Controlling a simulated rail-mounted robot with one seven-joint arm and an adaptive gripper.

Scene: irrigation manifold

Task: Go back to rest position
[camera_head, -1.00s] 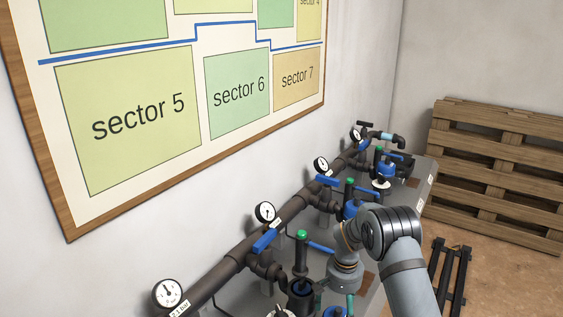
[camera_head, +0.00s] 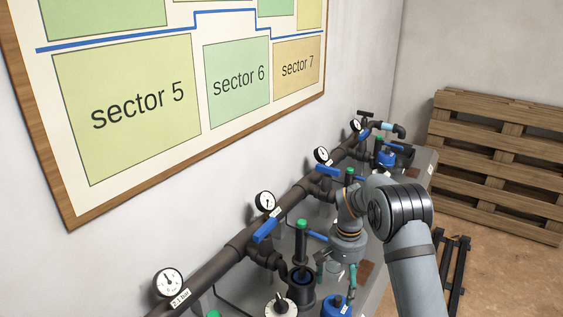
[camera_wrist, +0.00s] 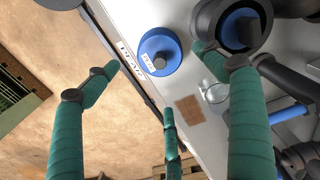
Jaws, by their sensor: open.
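My gripper (camera_head: 337,276) hangs below my wrist over the front side of the grey manifold bench (camera_head: 372,290). In the wrist view its green fingers (camera_wrist: 155,78) are spread wide with nothing between them. A blue round cap with a white label (camera_wrist: 160,52) lies beyond the fingertips in that view. A dark fitting with a blue centre (camera_wrist: 240,28) is near the right fingertip; I cannot tell whether they touch.
A dark pipe (camera_head: 235,248) with gauges (camera_head: 265,202) and blue-handled valves (camera_head: 265,230) runs along the wall. A green-topped post (camera_head: 302,238) stands left of my gripper. Pallets (camera_head: 495,165) lean at the right; a black rack (camera_head: 457,275) is on the floor.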

